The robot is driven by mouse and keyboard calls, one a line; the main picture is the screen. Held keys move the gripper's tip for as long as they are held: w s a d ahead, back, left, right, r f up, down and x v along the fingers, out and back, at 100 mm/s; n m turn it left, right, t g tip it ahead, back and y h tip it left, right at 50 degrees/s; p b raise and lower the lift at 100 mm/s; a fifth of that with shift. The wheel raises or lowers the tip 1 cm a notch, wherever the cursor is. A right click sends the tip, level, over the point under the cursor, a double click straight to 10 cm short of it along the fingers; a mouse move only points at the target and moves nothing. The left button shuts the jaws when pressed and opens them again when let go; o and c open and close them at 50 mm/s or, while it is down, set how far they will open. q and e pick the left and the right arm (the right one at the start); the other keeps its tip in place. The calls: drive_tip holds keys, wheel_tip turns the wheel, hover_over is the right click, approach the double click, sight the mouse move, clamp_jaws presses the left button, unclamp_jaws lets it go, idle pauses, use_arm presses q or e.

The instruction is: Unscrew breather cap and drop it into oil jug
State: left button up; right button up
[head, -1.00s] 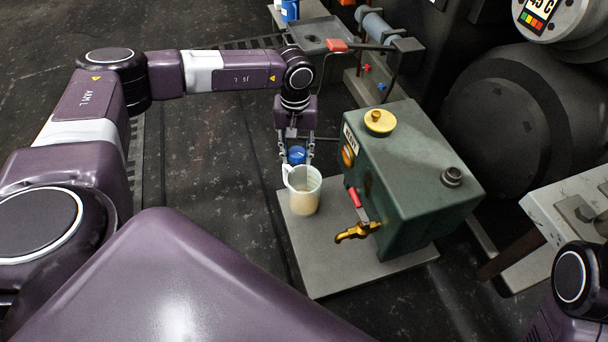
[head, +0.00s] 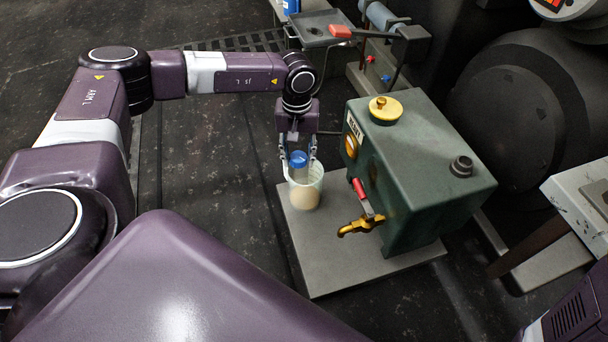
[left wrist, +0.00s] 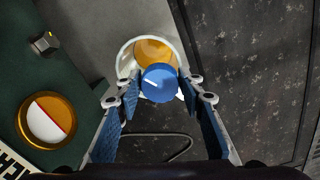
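The blue breather cap (head: 298,159) is between the fingers of my left gripper (head: 298,165), at the mouth of the oil jug. In the left wrist view the cap (left wrist: 159,83) sits between the fingertips (left wrist: 160,90), which appear to press its sides. It overlaps the near rim of the jug (left wrist: 126,54). The jug (head: 305,192) is pale, translucent and upright, with amber oil showing inside. I cannot tell whether the cap's lower end is inside the rim. My right gripper is not in view.
The jug stands on a grey plate (head: 325,268) beside a green tank (head: 430,180). The tank has a yellow cap (head: 385,108), a dark top fitting (head: 461,166) and a brass tap (head: 360,225) near the jug. A tray (head: 318,27) lies behind. Floor left of the plate is clear.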

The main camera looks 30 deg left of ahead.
use_arm(q)
drive_tip(key=o, duration=0.4)
drive_tip(key=shift+c, duration=0.2)
wheel_tip(320, 180, up, 12)
idle(0.6)
